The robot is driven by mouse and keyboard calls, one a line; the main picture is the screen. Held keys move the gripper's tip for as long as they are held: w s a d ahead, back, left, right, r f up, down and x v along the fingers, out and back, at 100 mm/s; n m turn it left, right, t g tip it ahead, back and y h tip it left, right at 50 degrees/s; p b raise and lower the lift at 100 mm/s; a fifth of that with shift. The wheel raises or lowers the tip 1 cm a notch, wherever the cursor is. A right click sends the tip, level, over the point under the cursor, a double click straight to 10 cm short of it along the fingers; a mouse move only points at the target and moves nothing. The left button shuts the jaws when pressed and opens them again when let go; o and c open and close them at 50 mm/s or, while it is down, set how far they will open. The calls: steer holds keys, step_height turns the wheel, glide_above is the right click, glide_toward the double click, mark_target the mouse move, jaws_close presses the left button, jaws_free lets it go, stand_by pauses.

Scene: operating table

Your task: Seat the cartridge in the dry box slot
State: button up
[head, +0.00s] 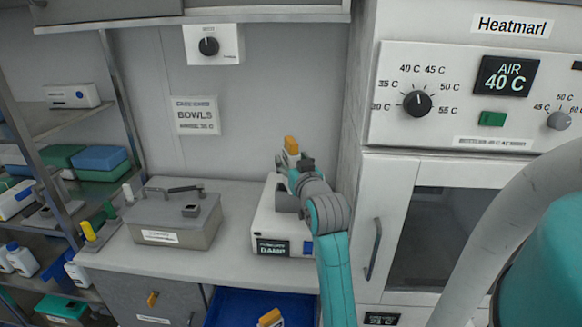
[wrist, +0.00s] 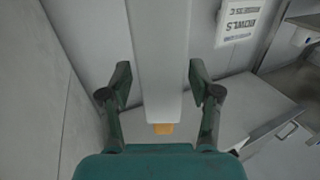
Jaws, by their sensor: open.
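A cartridge with an orange end (head: 291,145) stands up at my gripper (head: 293,166) above the white dry box (head: 264,222). The box's dark display reads DAMP. In the wrist view, a long pale body (wrist: 160,60) with an orange end (wrist: 163,129) lies between the two fingers of my gripper (wrist: 160,72). My arm hides part of the box, so the slot and how deep the cartridge sits cannot be seen.
A metal box (head: 172,222) stands on the counter (head: 140,262) to the left. A blue open drawer (head: 235,306) below holds another orange-ended item (head: 270,318). The warming cabinet (head: 400,220) closes off the right side. Shelves (head: 60,125) stand at the left.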

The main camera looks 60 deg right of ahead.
steer(key=shift+x, duration=1.65)
jaws_close()
steer(key=shift+r, duration=0.1)
